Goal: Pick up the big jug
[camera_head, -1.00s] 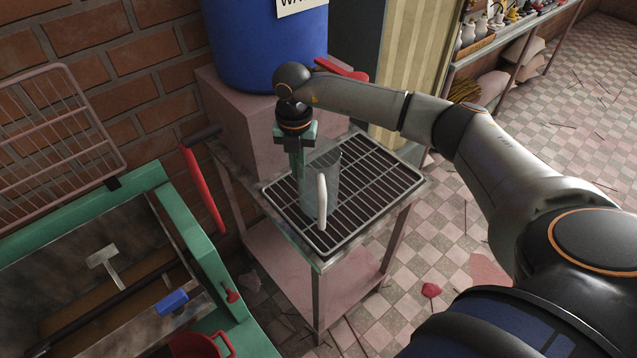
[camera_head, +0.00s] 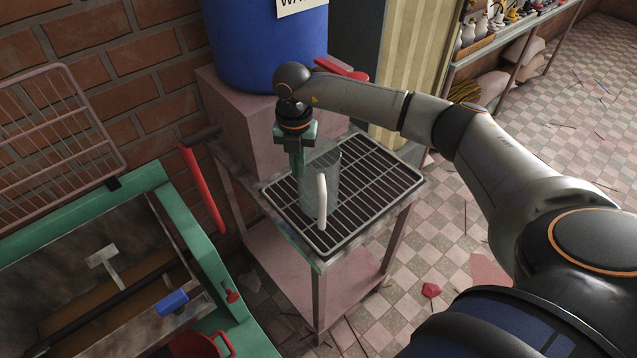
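The big jug (camera_head: 329,178) is a clear, upright container with a white handle. It stands on the black grate of a small metal stand (camera_head: 375,185). My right gripper (camera_head: 298,165) comes down from above at the jug's left rim, with its green fingers pointing down. The fingers are seen nearly edge-on, and the jug partly overlaps their tips, so I cannot tell whether they are open or closed on the jug wall. My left gripper is not in view.
A blue barrel (camera_head: 265,45) stands on a pink block (camera_head: 240,125) behind the stand. A green-framed machine (camera_head: 185,225) with a red lever (camera_head: 203,190) is at the left. A brick wall is behind. Checkered floor is open at the right.

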